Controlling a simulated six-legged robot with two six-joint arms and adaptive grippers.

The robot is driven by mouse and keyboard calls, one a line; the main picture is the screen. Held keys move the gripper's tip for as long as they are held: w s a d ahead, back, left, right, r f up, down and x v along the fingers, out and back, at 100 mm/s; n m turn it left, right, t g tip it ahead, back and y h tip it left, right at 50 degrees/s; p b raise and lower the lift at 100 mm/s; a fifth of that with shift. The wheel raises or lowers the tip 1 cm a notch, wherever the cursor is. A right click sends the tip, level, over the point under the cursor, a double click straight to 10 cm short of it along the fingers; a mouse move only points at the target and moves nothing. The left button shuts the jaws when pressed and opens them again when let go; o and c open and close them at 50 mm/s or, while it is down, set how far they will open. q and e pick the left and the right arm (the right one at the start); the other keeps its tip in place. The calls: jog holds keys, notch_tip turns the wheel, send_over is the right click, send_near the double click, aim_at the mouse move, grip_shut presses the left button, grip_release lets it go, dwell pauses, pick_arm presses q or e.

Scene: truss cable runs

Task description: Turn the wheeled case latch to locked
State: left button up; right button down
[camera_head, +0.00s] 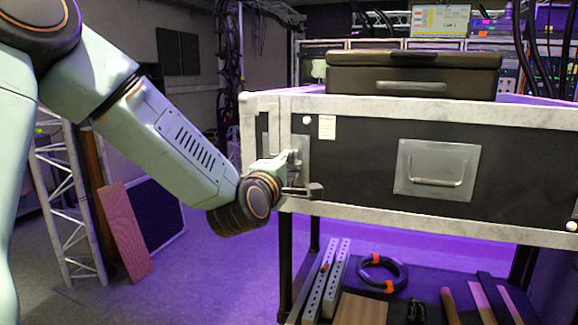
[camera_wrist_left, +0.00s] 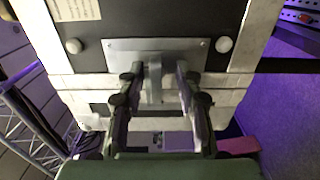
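The wheeled case (camera_head: 360,145) is black with silver edges, in the middle and right of the head view. Its latch has a metal plate (camera_wrist_left: 118,52) and a narrow grey handle (camera_wrist_left: 155,80), seen in the wrist view; in the head view the plate (camera_head: 301,148) is at the case's left end, partly covered by my gripper. My left gripper (camera_head: 298,175) is right at the latch. In the wrist view its two dark fingers (camera_wrist_left: 157,76) stand on either side of the handle, with gaps visible, so it looks open around it. My right gripper is out of view.
A dark box (camera_head: 412,80) lies on top of the case. A recessed pull handle (camera_head: 437,168) is on the case front. A lower shelf holds a coiled black cable (camera_head: 382,274) and several bars. A truss (camera_head: 65,200) and leaning panels (camera_head: 125,230) stand left. Floor is clear at lower left.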

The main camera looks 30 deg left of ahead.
pick_arm(q)
jog(key=shift+r, duration=0.1)
jog(key=v, duration=0.7)
jog(key=shift+s, duration=0.2)
dwell(0.4)
